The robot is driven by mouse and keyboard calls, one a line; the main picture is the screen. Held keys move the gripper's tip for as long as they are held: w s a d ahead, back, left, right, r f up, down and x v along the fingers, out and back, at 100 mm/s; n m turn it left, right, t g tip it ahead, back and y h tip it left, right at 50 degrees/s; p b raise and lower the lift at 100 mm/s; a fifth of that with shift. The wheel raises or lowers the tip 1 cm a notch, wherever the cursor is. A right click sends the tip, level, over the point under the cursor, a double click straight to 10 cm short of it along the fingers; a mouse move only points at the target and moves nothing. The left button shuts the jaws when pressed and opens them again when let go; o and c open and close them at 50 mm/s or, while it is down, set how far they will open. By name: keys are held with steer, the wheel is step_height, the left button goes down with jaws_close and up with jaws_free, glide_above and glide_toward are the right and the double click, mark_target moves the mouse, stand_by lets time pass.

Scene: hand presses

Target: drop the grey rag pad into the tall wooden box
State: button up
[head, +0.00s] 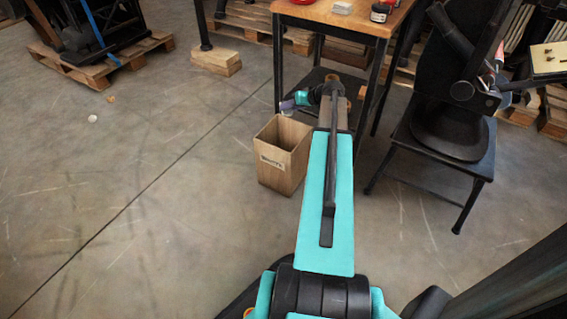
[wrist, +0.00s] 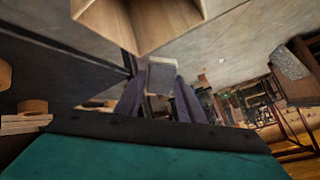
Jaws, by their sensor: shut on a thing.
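The tall wooden box (head: 271,174) stands on the floor left of the workbench, with its open top up and a dark label on its front. Part of it shows at the top of the wrist view (wrist: 160,22). My gripper (head: 288,106) is above the box's far rim in the head view. In the wrist view its two dark purple fingers (wrist: 160,95) are shut on a small grey pad (wrist: 162,74), which shows between their tips. In the head view the pad is too small to make out clearly. The exact gap between pad and box is unclear.
A wooden-topped workbench (head: 345,17) with dark legs and a lower shelf stands behind my arm. A black stand (head: 450,140) is at right. A loaded pallet (head: 95,68) is at far left, and wooden blocks (head: 216,62) lie at back. The left floor is mostly clear.

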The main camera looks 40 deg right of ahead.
steer(key=shift+f, duration=0.15)
steer(key=shift+f+b, duration=1.5)
steer(key=shift+f, duration=1.35)
steer(key=o, duration=1)
steer(key=shift+r, duration=0.1)
steer(key=p+v, duration=0.4)
steer(key=v, duration=0.9)
steer(key=shift+s+r, duration=0.2)
steer(key=shift+s, duration=0.1)
